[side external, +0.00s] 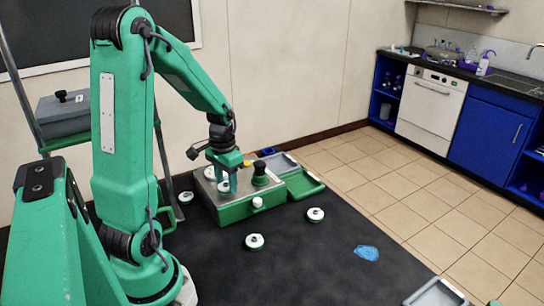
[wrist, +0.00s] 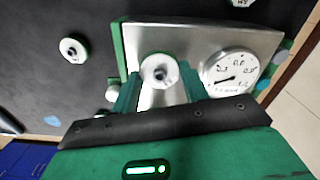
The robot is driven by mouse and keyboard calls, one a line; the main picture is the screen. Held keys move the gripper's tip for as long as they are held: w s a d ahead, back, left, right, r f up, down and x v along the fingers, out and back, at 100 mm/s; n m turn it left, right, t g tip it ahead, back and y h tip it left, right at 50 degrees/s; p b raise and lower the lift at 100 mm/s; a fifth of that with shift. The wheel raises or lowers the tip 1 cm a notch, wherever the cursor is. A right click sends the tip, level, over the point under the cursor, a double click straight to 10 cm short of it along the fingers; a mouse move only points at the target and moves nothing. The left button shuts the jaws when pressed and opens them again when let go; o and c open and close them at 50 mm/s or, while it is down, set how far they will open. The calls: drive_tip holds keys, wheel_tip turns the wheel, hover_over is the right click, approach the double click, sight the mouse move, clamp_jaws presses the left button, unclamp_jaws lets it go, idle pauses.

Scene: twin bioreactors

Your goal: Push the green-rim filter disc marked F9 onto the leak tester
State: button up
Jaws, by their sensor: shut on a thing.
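The leak tester (side external: 230,212) is a green box with a grey metal top and a white knob on its front. Its metal top (wrist: 195,38) and round white dial (wrist: 230,72) show in the wrist view. My gripper (side external: 226,188) reaches down over the tester's top. In the wrist view my gripper (wrist: 158,88) has its fingers on either side of a white disc (wrist: 158,70) with a dark centre, and is shut on it. The disc is over the metal top; I cannot tell whether it is seated.
White discs lie on the dark mat: one at the front (side external: 254,242), one to the right (side external: 315,214), one left of the tester (side external: 185,197). A blue patch (side external: 366,253) lies further right. A green-edged tray (side external: 304,184) adjoins the tester. The mat's front middle is clear.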

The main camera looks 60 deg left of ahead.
idle(0.3)
drive_tip(key=o, duration=1.5)
drive_tip(key=shift+r, duration=0.15)
drive_tip(key=shift+r, duration=3.35)
drive_tip(key=shift+c, duration=0.4)
clamp_jaws()
drive_tip(key=shift+f, duration=2.75)
